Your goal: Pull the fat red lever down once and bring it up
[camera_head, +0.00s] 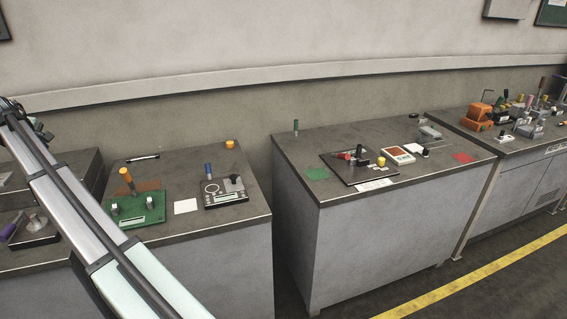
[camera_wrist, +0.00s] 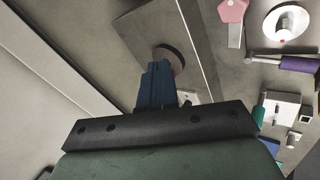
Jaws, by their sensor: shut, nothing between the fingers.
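On the middle cabinet in the head view, a dark panel (camera_head: 359,168) carries a small red part (camera_head: 345,156), a black upright knob and a yellow knob. The red part is small, and I cannot tell for sure whether it is the fat red lever or what position it is in. My gripper (camera_wrist: 158,66) shows in the wrist view as dark blue fingers, shut and empty. A dark round part (camera_wrist: 174,55) lies just beyond the fingertips; I cannot tell whether they touch. No red lever shows in the wrist view. The gripper is outside the head view.
In the wrist view, a pink piece (camera_wrist: 232,10), a white disc (camera_wrist: 286,22) and a purple handle (camera_wrist: 300,63) lie to the right. In the head view, a green board (camera_head: 137,208) sits on the left cabinet. Bare floor separates the left and middle cabinets.

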